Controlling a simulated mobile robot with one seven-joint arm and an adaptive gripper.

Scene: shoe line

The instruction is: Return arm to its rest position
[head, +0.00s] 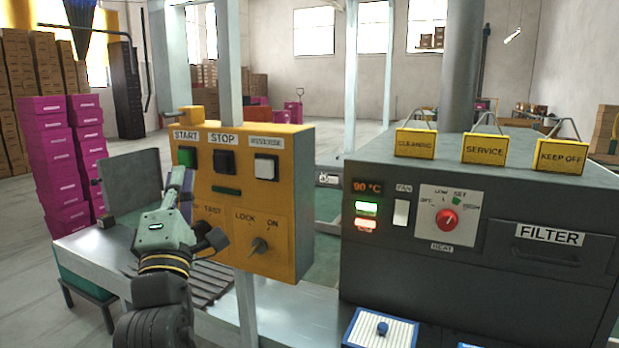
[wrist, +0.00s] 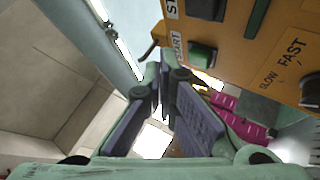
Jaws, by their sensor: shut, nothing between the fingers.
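My gripper (head: 178,174) shows in the head view in front of the left part of the yellow control box (head: 290,190), with its fingers pointing up just below the green START button (head: 187,156). In the wrist view my gripper (wrist: 160,72) has its fingertips together with nothing between them. The green button (wrist: 203,57) shows there just right of the fingertips. I cannot tell whether the fingertips touch the box. My arm comes up from the lower left in the head view.
A dark STOP button (head: 223,161), a white button (head: 265,167) and a knob (head: 259,246) are on the box. A grey heater cabinet (head: 480,270) stands at the right. Pink boxes (head: 60,165) are stacked at the left.

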